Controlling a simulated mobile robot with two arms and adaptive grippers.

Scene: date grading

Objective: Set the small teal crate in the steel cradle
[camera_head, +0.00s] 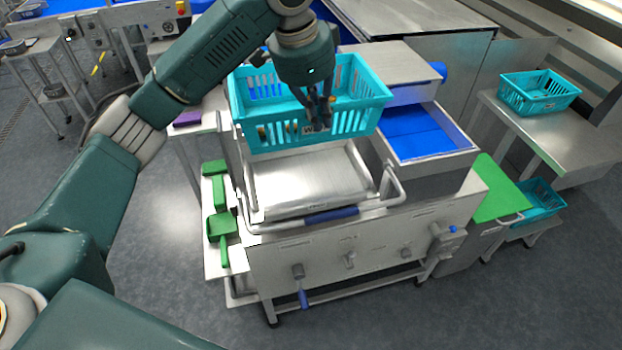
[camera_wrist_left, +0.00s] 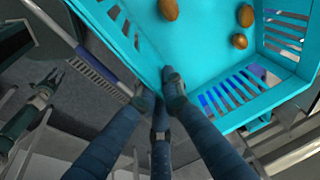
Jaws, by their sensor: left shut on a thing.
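The small teal crate (camera_head: 365,122) hangs in the air above the steel cradle (camera_head: 310,180). The cradle is a shiny flat bed with tubular rails, on top of a steel stand. My left gripper (camera_head: 318,118) is shut on the crate's near wall, its fingers pointing down over the rim. In the left wrist view the fingers (camera_wrist_left: 163,95) meet at the crate's edge, and a few brown dates lie on the crate floor (camera_wrist_left: 200,50). A small dark-fingered gripper (camera_wrist_left: 50,80), which looks like my right one, shows at the left there; its opening is unclear.
A blue-lined steel bin (camera_head: 425,140) stands right of the cradle. Green scoops (camera_head: 220,225) lie on a side shelf at left. Another teal crate (camera_head: 540,95) sits on a steel table at right, and one more (camera_head: 538,200) lower down, near a green board (camera_head: 497,185).

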